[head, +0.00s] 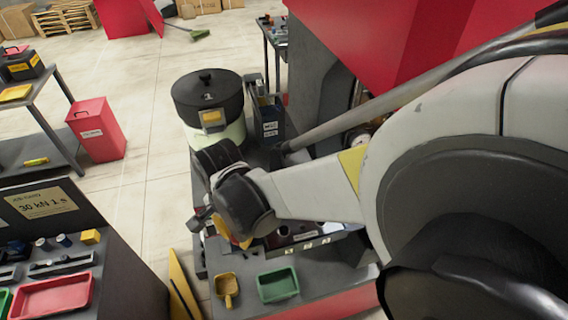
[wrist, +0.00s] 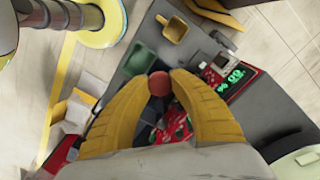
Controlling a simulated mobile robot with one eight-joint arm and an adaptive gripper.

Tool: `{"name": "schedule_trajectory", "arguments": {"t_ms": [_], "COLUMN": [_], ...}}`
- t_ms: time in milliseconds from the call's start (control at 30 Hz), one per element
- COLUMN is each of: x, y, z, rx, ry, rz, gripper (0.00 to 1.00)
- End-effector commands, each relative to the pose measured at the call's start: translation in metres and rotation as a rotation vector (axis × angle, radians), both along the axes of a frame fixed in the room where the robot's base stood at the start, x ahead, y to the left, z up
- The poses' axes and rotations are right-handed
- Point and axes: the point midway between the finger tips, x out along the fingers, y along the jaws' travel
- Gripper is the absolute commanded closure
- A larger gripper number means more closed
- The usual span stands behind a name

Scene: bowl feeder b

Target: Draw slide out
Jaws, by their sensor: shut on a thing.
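In the wrist view, the two yellow fingers of my gripper (wrist: 159,84) are closed on a round red knob (wrist: 159,83) at their tips. The slide itself cannot be made out; what lies behind the knob is hidden by the fingers. In the head view, my gripper (head: 242,242) shows only as a bit of yellow below my wrist, over the bench beside the dark control panel; the knob is hidden there.
A green tray (head: 278,284) and a yellow scoop (head: 226,288) lie on the bench front. A red panel with green digits (wrist: 232,77) is right of the fingers in the wrist view. The black-lidded bowl feeder (head: 208,92) stands behind. A side bench (head: 125,270) is at left.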

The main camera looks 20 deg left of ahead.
Motion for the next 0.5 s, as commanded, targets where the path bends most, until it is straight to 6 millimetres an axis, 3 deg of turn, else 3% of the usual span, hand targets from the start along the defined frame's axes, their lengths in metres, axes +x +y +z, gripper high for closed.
{"name": "schedule_trajectory", "arguments": {"t_ms": [200, 500], "x": [-0.011, -0.014], "y": [0.017, 0.022], "z": [-0.001, 0.0], "rx": [0.0, 0.002], "ry": [0.002, 0.003], "rz": [0.001, 0.001], "gripper": [1.0, 1.0]}}
